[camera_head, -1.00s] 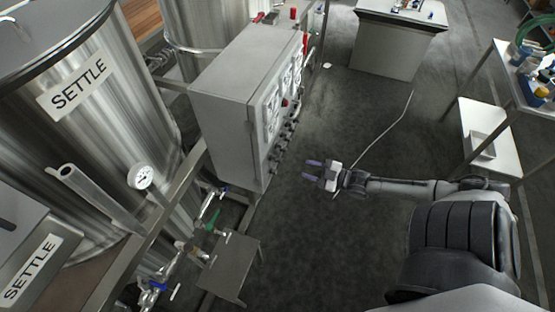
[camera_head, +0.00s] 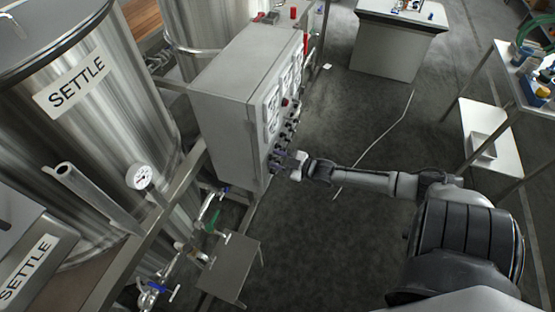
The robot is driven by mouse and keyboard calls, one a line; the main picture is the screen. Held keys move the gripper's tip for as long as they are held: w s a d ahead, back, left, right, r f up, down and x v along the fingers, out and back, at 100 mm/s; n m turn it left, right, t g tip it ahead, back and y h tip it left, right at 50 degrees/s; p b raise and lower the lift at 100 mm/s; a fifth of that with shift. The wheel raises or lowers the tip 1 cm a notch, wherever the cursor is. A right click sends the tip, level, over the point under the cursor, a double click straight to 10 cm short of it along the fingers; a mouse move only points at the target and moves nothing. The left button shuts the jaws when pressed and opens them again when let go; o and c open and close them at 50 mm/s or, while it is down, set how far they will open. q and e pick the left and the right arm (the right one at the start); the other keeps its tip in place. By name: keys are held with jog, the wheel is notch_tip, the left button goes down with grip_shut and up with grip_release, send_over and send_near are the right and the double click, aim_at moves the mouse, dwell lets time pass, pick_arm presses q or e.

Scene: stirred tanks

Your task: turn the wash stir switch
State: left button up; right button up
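A grey control cabinet (camera_head: 228,110) stands at the centre, with gauges and a row of dark switches (camera_head: 287,131) on its right-hand face. I cannot read their labels, so I cannot tell which is the wash stir switch. My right gripper (camera_head: 283,160) is at the lower end of this switch row, at or very near the panel face. Its fingertips overlap the lowest switches, and I cannot tell whether it is shut on one. My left gripper is not in view.
Steel tanks marked SETTLE (camera_head: 75,85) stand at the left. A small metal stand (camera_head: 231,268) and piping with valves (camera_head: 207,215) lie below the cabinet. A white shelf table (camera_head: 487,140) is at the right. The floor between is clear except for a pale cable.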

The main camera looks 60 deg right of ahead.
jog(key=shift+c, duration=0.4)
grip_shut()
jog(key=m+p, duration=0.4)
jog(key=m, duration=0.7)
jog(key=shift+m+p, duration=0.35)
jog(key=shift+m, duration=0.05)
dwell(0.4)
